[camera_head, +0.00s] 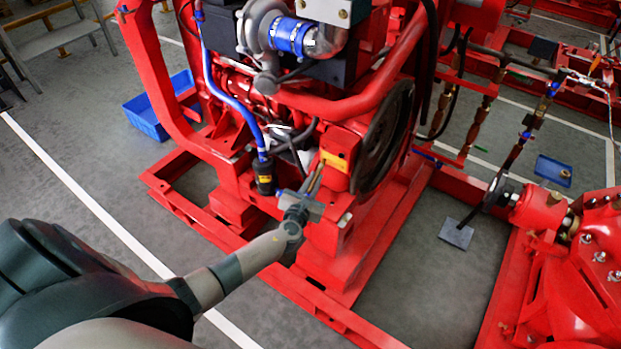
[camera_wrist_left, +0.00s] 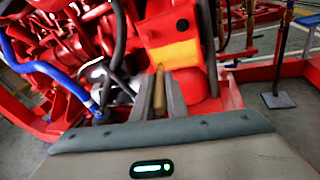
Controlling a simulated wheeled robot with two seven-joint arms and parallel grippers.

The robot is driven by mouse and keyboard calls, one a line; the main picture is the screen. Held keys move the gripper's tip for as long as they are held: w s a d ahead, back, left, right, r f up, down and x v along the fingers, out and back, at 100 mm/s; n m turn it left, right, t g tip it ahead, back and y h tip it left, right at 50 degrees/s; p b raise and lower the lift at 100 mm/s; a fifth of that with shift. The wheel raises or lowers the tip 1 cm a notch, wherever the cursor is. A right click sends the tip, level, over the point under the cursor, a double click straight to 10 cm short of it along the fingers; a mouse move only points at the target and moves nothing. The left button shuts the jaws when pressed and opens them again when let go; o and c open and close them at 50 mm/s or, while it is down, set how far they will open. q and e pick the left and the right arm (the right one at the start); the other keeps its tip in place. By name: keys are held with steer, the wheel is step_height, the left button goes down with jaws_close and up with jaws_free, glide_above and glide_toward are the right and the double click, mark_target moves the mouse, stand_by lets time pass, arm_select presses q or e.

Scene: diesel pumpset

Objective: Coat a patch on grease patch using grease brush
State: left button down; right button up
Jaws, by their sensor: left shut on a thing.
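My left gripper (camera_head: 303,198) reaches in from the lower left to the front of the red engine block. It is shut on the grease brush (camera_head: 316,179), a thin wooden-brown stick that points up and away from the fingers. In the left wrist view the brush (camera_wrist_left: 160,88) stands between the two grey fingers. The yellow-orange grease patch (camera_head: 335,161) is on a red box just beyond the brush tip. It also shows in the left wrist view (camera_wrist_left: 174,55), right above the brush. I cannot tell whether the tip touches it. My right gripper is not in view.
A black canister (camera_head: 264,175) with a blue hose stands close left of the gripper. A dark flywheel (camera_head: 382,135) is to the right. Red frame rails (camera_head: 290,275) surround the engine. A blue crate (camera_head: 145,118) lies on the floor at left. Open grey floor lies front left.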

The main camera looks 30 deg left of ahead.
arm_select(q)
steer(key=shift+s+d, duration=0.15)
steer(key=shift+d, duration=0.9)
steer(key=shift+d+p, duration=0.4)
steer(key=shift+d, duration=1.35)
steer(key=shift+s+d, duration=0.15)
steer(key=shift+d, duration=1.5)
steer(key=shift+w+a, duration=0.2)
steer(key=shift+a, duration=1.6)
steer(key=shift+r, duration=0.1)
